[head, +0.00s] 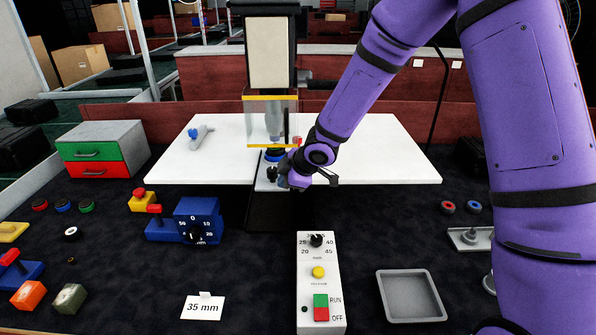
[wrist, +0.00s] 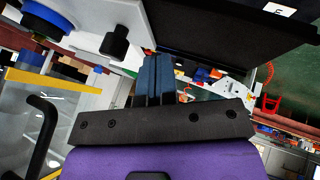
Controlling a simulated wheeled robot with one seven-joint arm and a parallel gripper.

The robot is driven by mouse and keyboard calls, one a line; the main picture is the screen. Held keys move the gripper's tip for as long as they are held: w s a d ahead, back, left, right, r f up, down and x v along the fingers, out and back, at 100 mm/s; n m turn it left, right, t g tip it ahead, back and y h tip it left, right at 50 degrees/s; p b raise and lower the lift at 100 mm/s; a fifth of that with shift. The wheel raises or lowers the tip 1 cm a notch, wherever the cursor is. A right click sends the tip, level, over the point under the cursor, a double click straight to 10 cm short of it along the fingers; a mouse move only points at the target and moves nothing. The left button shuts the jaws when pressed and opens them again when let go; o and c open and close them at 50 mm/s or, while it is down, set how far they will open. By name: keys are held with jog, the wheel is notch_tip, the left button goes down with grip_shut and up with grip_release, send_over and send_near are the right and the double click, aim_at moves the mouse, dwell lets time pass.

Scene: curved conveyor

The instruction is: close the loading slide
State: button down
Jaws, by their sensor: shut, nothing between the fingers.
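The loading slide (head: 262,184) is a narrow pale plate below the press, reaching toward me at the table's front edge. It carries a round blue fixture (head: 274,154) and a black knob (head: 272,173). In the wrist view the knob (wrist: 117,43) and blue fixture (wrist: 46,22) stand on the pale plate (wrist: 90,12). My gripper (head: 286,178) is just right of the knob in the head view, partly covering the slide. In the wrist view my gripper's fingers (wrist: 153,80) are together and empty, close beside the knob. Whether they touch it I cannot tell.
The press has a clear guard (head: 270,118) with yellow edges above the slide. A white table (head: 370,150) surrounds it. A control box (head: 320,280), grey tray (head: 410,296), blue gauge block (head: 197,220) and drawer unit (head: 103,149) stand around.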

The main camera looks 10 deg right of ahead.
jog(key=s+d+r+m+t+h, duration=0.1)
jog(key=s+d+r+m+h, duration=0.25)
jog(key=s+d+r, duration=0.55)
jog(key=s+d+r+m+h, duration=0.4)
jog(key=d+r, duration=0.3)
jog(key=r, duration=0.4)
jog(key=s+d+r+m, duration=0.1)
jog(key=s+r+m, duration=0.1)
jog(key=s, duration=0.5)
jog(key=s+d+r+m+y, duration=0.1)
jog(key=s+d+r+m, duration=0.1)
jog(key=s, duration=0.5)
jog(key=s+d+r+m+g+y, duration=0.1)
jog(key=s+r+m, duration=0.2)
jog(key=s+m, duration=0.3)
jog(key=shift+s+d+r, duration=0.15)
jog(key=shift+s+r, duration=0.05)
jog(key=shift+s, duration=0.75)
